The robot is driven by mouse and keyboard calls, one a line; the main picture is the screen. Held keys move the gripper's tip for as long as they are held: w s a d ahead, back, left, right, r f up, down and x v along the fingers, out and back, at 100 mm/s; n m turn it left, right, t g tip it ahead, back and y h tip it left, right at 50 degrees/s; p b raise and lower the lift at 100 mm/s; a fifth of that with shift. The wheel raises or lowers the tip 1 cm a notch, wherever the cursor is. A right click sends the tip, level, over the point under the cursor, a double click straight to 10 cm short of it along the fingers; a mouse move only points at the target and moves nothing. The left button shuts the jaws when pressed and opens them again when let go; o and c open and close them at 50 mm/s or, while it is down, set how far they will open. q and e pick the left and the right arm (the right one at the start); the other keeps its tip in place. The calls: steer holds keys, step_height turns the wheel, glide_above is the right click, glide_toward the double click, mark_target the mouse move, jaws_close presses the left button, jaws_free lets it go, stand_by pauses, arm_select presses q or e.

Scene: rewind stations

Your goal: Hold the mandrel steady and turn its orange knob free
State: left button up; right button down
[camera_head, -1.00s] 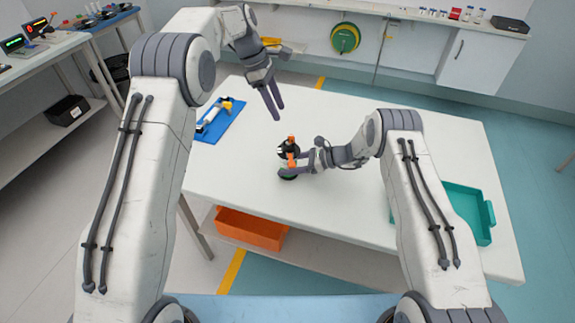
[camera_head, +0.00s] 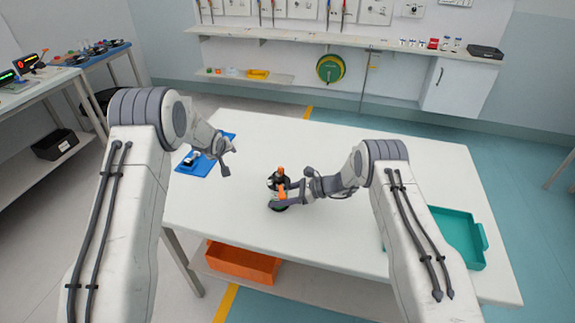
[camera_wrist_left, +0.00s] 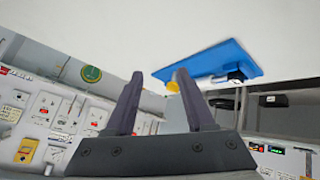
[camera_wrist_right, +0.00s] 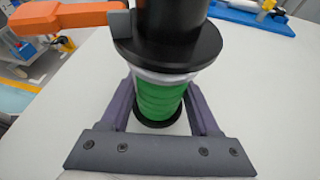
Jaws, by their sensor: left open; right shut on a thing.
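The mandrel (camera_head: 271,184) stands upright on the white table, with a black top and an orange knob (camera_head: 281,171) at its upper end. In the right wrist view its black flange (camera_wrist_right: 168,50) and green wound body (camera_wrist_right: 160,100) show; the knob on top is out of that view. An orange lever (camera_wrist_right: 70,17) juts from its side. My right gripper (camera_head: 277,203) is shut around the green body, one finger on each side. My left gripper (camera_head: 227,172) is open and empty, left of the mandrel and apart from it; its spread fingers show in the left wrist view (camera_wrist_left: 159,76).
A blue mat (camera_head: 188,170) with a white and yellow item lies at the table's left, near my left gripper. A teal tray (camera_head: 478,232) is at the right. An orange bin (camera_head: 243,262) sits on the shelf below. The table (camera_head: 330,140) is clear behind the mandrel.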

arm_select(q)
steer(key=m+t, duration=0.1)
steer(key=m, duration=0.1)
steer(key=m+t+h, duration=0.2)
steer(key=m+h, duration=1.1)
glide_toward(281, 170)
steer(key=w+d, duration=0.1)
steer(key=w, duration=0.1)
steer(key=x, duration=1.1)
steer(key=shift+d+f, duration=0.2)
steer(key=shift+f, duration=0.15)
steer(key=shift+w, duration=0.1)
jaws_close()
